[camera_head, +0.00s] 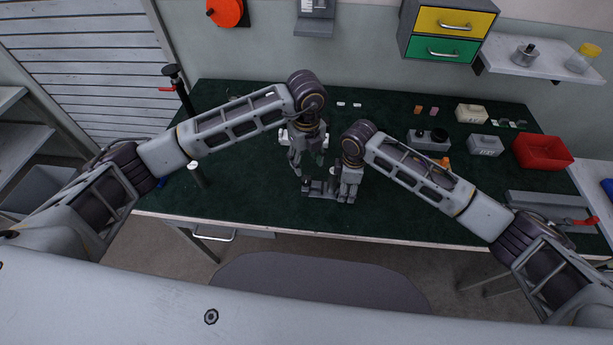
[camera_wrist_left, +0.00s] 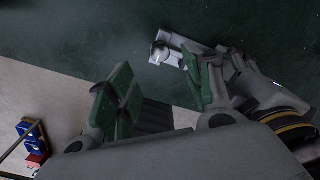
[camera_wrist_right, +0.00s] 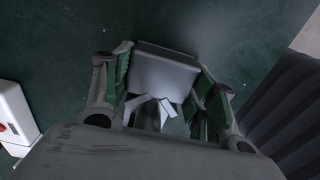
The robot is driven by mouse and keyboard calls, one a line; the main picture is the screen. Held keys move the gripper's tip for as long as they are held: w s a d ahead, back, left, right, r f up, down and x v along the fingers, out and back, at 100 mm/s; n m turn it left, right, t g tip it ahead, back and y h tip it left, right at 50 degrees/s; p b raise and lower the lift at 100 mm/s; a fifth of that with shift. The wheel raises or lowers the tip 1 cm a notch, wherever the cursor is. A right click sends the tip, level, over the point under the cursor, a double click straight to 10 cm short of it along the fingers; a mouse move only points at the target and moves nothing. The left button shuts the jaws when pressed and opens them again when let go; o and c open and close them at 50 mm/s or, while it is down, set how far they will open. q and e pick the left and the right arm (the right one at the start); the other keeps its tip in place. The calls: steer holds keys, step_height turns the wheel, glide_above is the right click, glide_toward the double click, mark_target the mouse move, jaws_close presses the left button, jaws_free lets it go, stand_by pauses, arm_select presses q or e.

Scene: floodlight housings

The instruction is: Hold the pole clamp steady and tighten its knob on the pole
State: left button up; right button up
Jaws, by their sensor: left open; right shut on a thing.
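My right gripper (camera_head: 347,196) is low over the bench's front middle. In the right wrist view, its green-padded fingers (camera_wrist_right: 160,85) are shut on a grey block-like part (camera_wrist_right: 165,70), which looks like the pole clamp. A short dark cylinder (camera_wrist_right: 150,116) shows below the block, partly hidden. My left gripper (camera_head: 304,172) hangs just left of the right one, fingers open and empty. In the left wrist view, a pale part with a round end (camera_wrist_left: 160,50) lies beyond the left gripper's open fingers (camera_wrist_left: 165,95), beside my right gripper. I cannot clearly make out the knob or the pole.
A grey block with dark round parts (camera_head: 430,140), pale boxes (camera_head: 485,145) and a red bin (camera_head: 543,152) stand at right. A drawer unit (camera_head: 448,30) hangs above.

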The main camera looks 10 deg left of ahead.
mark_target(307, 179)
arm_select(q)
steer(key=shift+f, duration=4.3)
steer(key=c, duration=1.1)
steer(key=shift+o, duration=0.2)
